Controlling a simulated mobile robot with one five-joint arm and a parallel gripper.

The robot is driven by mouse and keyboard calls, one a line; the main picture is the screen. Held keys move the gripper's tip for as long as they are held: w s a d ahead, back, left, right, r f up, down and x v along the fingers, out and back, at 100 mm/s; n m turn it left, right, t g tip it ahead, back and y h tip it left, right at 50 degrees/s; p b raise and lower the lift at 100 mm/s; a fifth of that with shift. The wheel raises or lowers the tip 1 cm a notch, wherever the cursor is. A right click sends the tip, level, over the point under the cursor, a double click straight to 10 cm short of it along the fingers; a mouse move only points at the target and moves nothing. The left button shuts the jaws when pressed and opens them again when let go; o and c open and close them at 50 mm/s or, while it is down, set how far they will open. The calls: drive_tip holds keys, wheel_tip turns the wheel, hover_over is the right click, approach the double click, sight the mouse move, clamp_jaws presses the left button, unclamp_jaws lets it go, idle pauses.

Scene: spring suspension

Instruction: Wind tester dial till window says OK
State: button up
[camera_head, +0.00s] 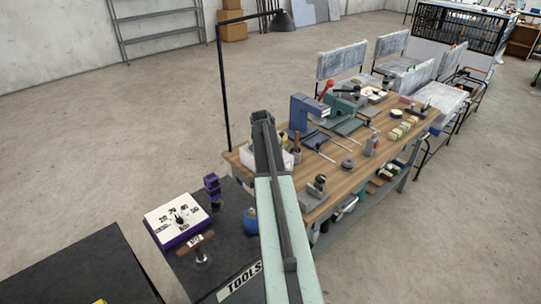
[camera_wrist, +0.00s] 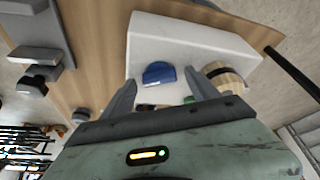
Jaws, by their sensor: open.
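A box with a white top and purple sides (camera_head: 164,222) stands on the dark bench at the lower left in the head view. Black figures surround a small dark knob (camera_head: 180,218) on its top; it looks like the tester dial. A window reading OK cannot be made out. My gripper (camera_wrist: 161,88) is open and empty in the wrist view, over a white bin (camera_wrist: 160,32) on the wooden bench. A blue object (camera_wrist: 158,73) shows between the fingers. The gripper is well away from the white-topped box.
The wooden bench (camera_head: 338,178) carries blue and green machines and small parts. A black lamp post (camera_head: 222,85) rises behind it.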

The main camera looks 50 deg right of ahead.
drive_tip(key=p+v, duration=0.7)
drive_tip(key=shift+r, duration=0.35)
drive_tip(key=shift+a, duration=0.15)
